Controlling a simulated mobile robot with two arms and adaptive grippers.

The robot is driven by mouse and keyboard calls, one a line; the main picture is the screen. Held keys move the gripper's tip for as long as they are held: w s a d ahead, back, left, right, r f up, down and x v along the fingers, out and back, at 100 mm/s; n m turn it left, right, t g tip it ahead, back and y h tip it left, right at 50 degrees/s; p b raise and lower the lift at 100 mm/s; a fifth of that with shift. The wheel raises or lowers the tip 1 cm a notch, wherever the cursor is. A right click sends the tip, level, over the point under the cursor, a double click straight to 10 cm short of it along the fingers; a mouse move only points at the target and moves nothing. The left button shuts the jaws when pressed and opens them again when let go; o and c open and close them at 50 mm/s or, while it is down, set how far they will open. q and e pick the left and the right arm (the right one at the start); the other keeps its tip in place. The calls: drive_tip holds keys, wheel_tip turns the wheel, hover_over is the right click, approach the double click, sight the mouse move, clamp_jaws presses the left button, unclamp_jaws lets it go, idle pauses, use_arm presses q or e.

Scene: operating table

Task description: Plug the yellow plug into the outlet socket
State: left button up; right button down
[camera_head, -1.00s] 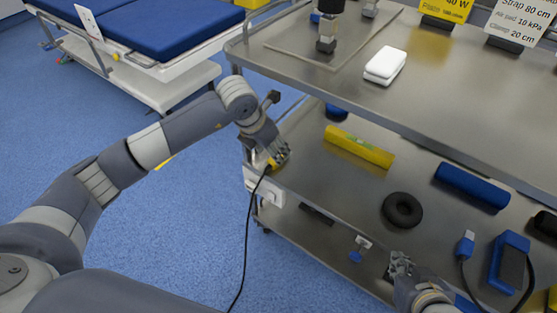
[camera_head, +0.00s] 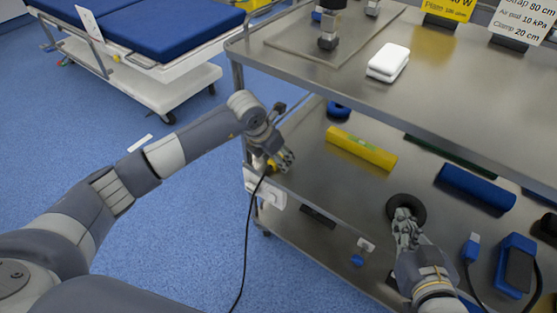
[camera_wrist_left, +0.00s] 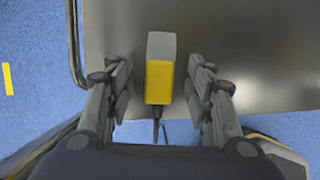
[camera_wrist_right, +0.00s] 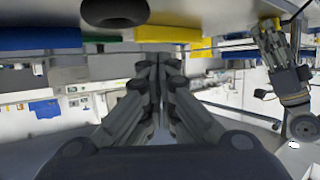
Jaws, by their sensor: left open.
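The yellow plug (camera_head: 270,164) is at the near left corner of the cart's lower shelf, with a black cable hanging down from it. In the left wrist view the plug (camera_wrist_left: 159,82) has a grey front end and lies between the separated fingers of my open left gripper (camera_wrist_left: 160,85), with gaps on both sides. My left gripper (camera_head: 286,160) is beside the plug in the head view. A white box (camera_head: 266,191) on the cart's side, just below, looks like the outlet; its socket face is not clear. My right gripper (camera_head: 402,214) is shut, seen in front of the black ring.
The lower shelf (camera_head: 325,180) also holds a yellow block (camera_head: 361,148), a black ring (camera_head: 420,206), a blue roll (camera_head: 475,187) and a blue device (camera_head: 513,266) with a cable. The upper shelf overhangs its far side and bears a white box (camera_head: 388,62).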

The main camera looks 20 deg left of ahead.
sight(281, 155)
use_arm(q)
drive_tip(key=c, duration=1.2)
drive_tip(key=shift+o, duration=0.2)
drive_tip(key=shift+r, duration=0.1)
